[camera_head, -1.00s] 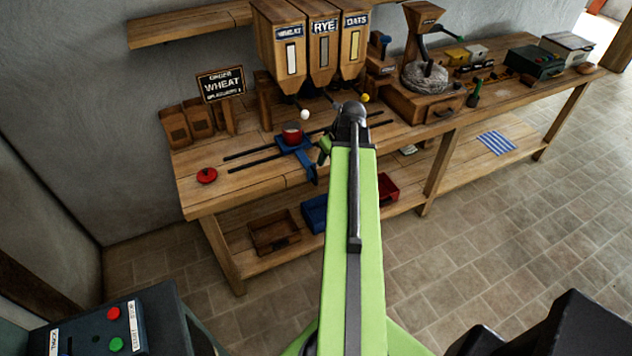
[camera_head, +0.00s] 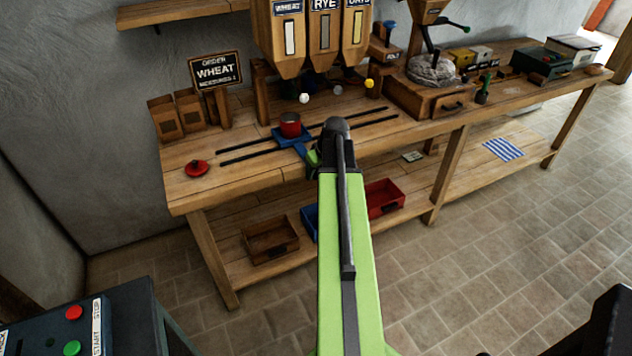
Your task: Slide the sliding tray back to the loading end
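The blue sliding tray (camera_head: 281,137) sits on two dark rails (camera_head: 236,158) on the workbench, with a red cup (camera_head: 290,124) standing on it. It is below the left part of the hoppers, toward the middle of the rails. A blue handle runs from the tray toward the bench's front edge. My gripper (camera_head: 313,160) is at the handle's front end. My green arm hides most of the gripper and part of the handle, so I cannot tell whether the fingers hold it.
Hoppers marked wheat, rye and oats (camera_head: 324,30) hang above the rails. A red knob-like lid (camera_head: 196,168) lies near the rails' left end. An order sign (camera_head: 215,72) reads wheat. A grinder (camera_head: 430,68) stands to the right. Bins sit on the lower shelf.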

